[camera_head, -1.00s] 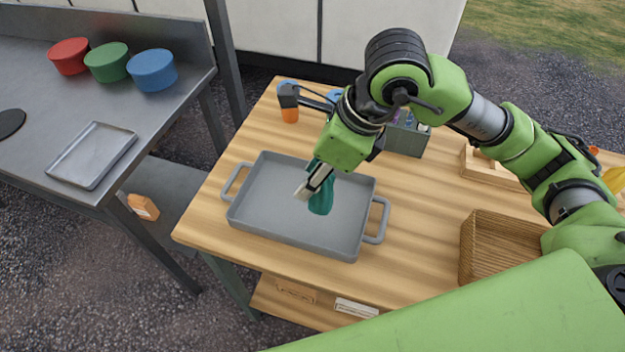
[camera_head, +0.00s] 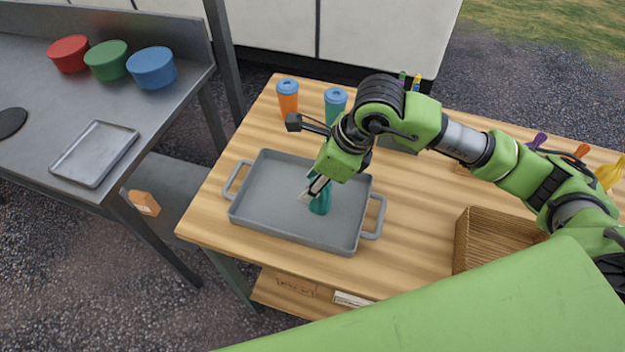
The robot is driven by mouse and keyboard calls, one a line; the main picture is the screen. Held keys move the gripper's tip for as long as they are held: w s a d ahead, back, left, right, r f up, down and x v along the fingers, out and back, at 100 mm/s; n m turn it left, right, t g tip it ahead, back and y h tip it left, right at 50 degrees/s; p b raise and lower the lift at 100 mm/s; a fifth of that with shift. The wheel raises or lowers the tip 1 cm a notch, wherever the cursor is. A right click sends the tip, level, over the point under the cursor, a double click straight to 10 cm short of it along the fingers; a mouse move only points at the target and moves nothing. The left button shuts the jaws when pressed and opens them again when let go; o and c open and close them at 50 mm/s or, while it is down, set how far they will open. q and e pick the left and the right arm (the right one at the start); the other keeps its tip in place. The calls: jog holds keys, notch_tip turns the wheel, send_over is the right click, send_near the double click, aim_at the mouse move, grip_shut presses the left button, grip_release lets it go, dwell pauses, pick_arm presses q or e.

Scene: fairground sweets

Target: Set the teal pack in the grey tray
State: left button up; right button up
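The grey tray (camera_head: 262,221) with two side handles lies on the wooden table. My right gripper (camera_head: 314,192) comes in from the right and points down over the right half of the tray. It is shut on the teal pack (camera_head: 322,205), which is upright and partly hidden by the fingers. The pack's lower end is inside the tray outline, at or just above its floor; I cannot tell if it touches. My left gripper is not in view.
A woven basket (camera_head: 490,240) is at the right. A steel counter at left holds a metal tray (camera_head: 95,153) and red, green and blue tubs. The grey tray's left half is empty.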

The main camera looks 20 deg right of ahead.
jog(key=o, duration=1.2)
jog(key=shift+r+p, duration=0.25)
jog(key=shift+p, duration=0.1)
jog(key=b+v, duration=0.3)
jog(key=v, duration=0.8)
jog(key=shift+s+d+r, duration=0.15)
jog(key=shift+r, duration=0.2)
